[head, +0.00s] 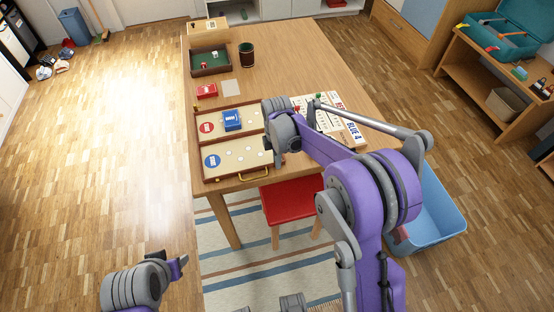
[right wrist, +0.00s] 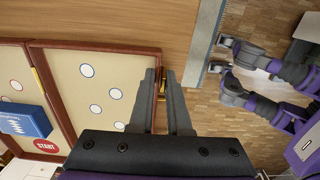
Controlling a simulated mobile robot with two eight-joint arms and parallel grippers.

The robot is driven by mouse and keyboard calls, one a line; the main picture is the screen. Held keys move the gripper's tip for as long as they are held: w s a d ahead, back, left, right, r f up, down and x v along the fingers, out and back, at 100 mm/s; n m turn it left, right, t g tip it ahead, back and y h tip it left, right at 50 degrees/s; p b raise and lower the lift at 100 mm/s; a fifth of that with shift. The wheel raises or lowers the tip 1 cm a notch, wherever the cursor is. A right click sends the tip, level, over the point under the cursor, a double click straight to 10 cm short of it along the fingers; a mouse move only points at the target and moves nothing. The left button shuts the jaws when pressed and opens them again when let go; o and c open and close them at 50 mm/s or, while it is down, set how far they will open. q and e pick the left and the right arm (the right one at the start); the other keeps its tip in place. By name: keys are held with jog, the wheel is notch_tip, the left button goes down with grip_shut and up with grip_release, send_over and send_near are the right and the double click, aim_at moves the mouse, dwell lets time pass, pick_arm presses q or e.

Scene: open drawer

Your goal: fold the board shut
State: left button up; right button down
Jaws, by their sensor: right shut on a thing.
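The board (head: 238,149) lies open on the table in two wood-framed halves with cream faces. The near half has a blue disc and pale round spots. A brass handle (head: 256,178) is on its front edge. My right gripper (right wrist: 162,75) is shut on the brass handle (right wrist: 161,88) in the right wrist view. In the head view its fingers are mostly hidden behind my arm. A blue box (head: 232,120) sits on the far half and also shows in the right wrist view (right wrist: 22,122). My left gripper (head: 175,264) is away from the table, low at the left.
A red box (head: 206,91), a pale card (head: 230,88), a dark tray (head: 210,62) and a cup (head: 246,55) stand beyond the board. A red stool (head: 287,202) and blue bin (head: 436,205) are by the table.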

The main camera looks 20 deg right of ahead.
jog(key=shift+w+r+g, duration=0.1)
jog(key=shift+r+g, duration=0.2)
jog(key=shift+r, duration=0.3)
jog(key=w+r+p, duration=0.3)
jog(key=r, duration=0.4)
jog(key=shift+w+r+g+p, duration=0.3)
jog(key=shift+w+r, duration=0.1)
dwell(0.8)
